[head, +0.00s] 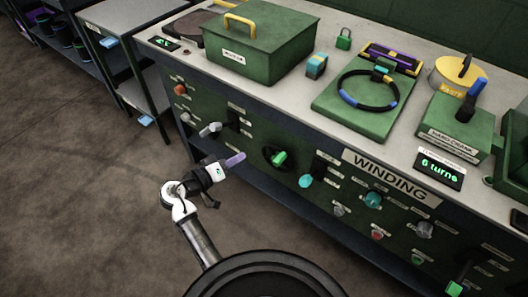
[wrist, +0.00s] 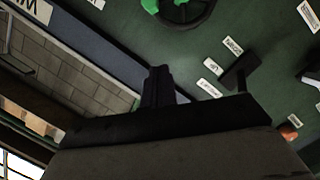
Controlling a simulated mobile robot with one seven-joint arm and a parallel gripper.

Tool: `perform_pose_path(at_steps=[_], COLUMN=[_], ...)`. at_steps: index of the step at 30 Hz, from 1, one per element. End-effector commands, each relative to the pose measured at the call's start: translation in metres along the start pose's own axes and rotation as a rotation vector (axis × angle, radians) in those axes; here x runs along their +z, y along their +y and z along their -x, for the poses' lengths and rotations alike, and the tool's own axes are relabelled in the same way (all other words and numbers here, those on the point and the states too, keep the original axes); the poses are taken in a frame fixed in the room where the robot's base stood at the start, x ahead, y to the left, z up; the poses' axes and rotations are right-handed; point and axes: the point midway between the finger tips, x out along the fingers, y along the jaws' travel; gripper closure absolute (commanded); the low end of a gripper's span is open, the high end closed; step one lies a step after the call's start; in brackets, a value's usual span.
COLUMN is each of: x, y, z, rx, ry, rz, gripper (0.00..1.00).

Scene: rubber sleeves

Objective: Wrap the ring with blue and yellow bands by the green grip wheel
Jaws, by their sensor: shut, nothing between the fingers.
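The black ring (head: 368,108) with blue bands lies on a green machine bed (head: 330,108) on top of the bench. The green grip wheel (head: 279,158), a black wheel with a green grip, is on the bench's front panel. It also shows, cut off by the top edge, in the wrist view (wrist: 185,14). My gripper (head: 237,160) is shut and empty, in front of the panel just left of the wheel and apart from it. Its dark fingers (wrist: 157,86) point up in the wrist view.
A hand crank box (head: 462,128) reads "6 turns" on its display (head: 439,169). A green box (head: 255,45) with a yellow handle and a yellow pot (head: 458,76) stand on the bench. Levers and knobs (head: 210,129) jut from the panel. The floor at left is clear.

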Motion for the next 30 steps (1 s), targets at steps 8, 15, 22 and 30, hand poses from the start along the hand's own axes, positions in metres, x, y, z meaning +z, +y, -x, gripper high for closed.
perform_pose_path(at_steps=[8,15,22,30], x=[0.002,0.001,0.022,0.041], y=[-0.001,0.000,-0.001,-0.002], z=[-0.026,-0.079,-0.103,-0.108], rx=[0.008,0.007,0.003,0.005], ry=[-0.005,-0.005,-0.004,-0.002], rz=[0.035,0.032,0.035,0.030], gripper=[1.00,1.00,1.00,1.00])
